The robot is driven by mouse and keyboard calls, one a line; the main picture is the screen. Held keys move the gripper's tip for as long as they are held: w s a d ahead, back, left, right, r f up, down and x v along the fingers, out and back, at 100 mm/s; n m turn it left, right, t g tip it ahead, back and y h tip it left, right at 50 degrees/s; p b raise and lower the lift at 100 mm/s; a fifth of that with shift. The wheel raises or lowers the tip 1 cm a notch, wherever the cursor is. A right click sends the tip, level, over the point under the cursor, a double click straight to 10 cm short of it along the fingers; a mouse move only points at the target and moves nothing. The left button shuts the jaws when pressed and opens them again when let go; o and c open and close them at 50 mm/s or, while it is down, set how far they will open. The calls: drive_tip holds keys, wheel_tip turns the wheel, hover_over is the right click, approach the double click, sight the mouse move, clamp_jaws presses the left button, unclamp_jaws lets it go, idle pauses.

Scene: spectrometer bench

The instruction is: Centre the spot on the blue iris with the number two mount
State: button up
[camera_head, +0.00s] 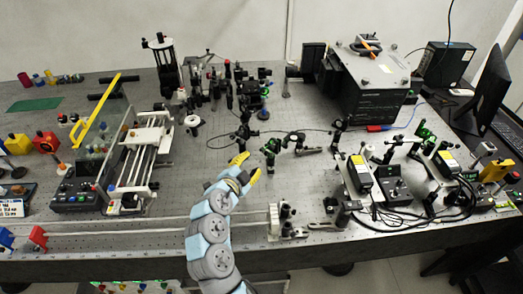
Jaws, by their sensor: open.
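My gripper (247,167), with yellow fingertips, is open and empty. It is over the middle of the bench, just left of a dark mount (270,151) on a post. I cannot tell whether it touches anything. Another dark mount (243,133) stands just beyond it, and a further one (297,141) stands to the right. No number can be read on any mount, so I cannot tell which is number two. The blue iris and the light spot cannot be made out at this size.
A large black box (369,97) stands at the back right. Yellow-labelled devices with looping cables (359,172) crowd the right. A white-railed apparatus (146,150) and a yellow bar (95,109) are at left. Bare bench (165,212) lies left of my arm.

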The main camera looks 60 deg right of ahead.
sight(261, 151)
drive_tip(key=shift+x, duration=4.7)
drive_tip(key=shift+r, duration=0.1)
clamp_jaws()
